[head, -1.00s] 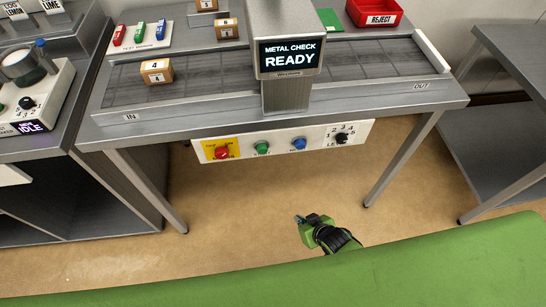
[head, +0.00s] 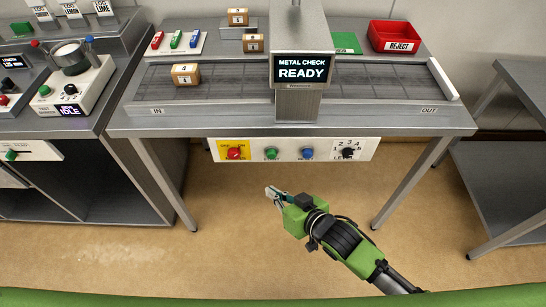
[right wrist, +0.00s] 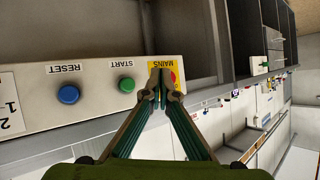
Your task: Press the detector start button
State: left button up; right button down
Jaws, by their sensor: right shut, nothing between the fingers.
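The green start button (head: 271,154) sits on the white control panel (head: 327,148) under the front edge of the metal detector table. In the right wrist view the green button (right wrist: 127,85) shows upside down beside its START label. The detector display (head: 303,68) reads METAL CHECK READY. My right gripper (head: 270,192) is below and in front of the panel, shut and empty, apart from the button. In the right wrist view its closed fingertips (right wrist: 161,85) overlap the yellow mains plate, to the right of the green button. My left gripper is not in view.
On the panel are a red mains button (head: 234,153), a blue reset button (head: 307,154) and a level knob (head: 348,153). A numbered box (head: 185,75) stands on the belt. A red reject bin (head: 394,36) is at the back. Floor before the panel is clear.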

aim_at(272, 154)
jog(key=w+b, duration=0.3)
jog(key=w, duration=0.6)
jog(key=shift+b, duration=0.3)
jog(key=shift+w, duration=0.1)
dwell(1.3)
jog(key=shift+w, duration=0.25)
